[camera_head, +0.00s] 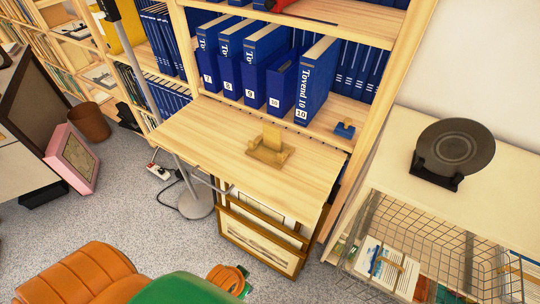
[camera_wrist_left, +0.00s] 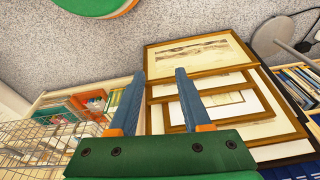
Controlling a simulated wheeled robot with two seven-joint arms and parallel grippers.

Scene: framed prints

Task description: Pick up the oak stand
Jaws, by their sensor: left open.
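The oak stand (camera_head: 268,150) is a small light-wood piece with a raised back, standing on a pale wooden shelf board (camera_head: 200,131) in the head view. Nothing touches it from above. My left gripper (camera_wrist_left: 159,74) is open and empty in the wrist view, its two blue-grey fingers apart. Framed prints show beyond the fingers, and the oak stand is not seen in that view. The left gripper's fingers cannot be made out in the head view. My right gripper is in neither view.
Blue binders (camera_head: 262,69) stand behind the board, with a small blue item (camera_head: 344,130) to the right. Framed prints (camera_head: 262,243) lean below the board. A lamp pole rises at its left. A black disc (camera_head: 455,146) and wire basket (camera_head: 425,235) are at right.

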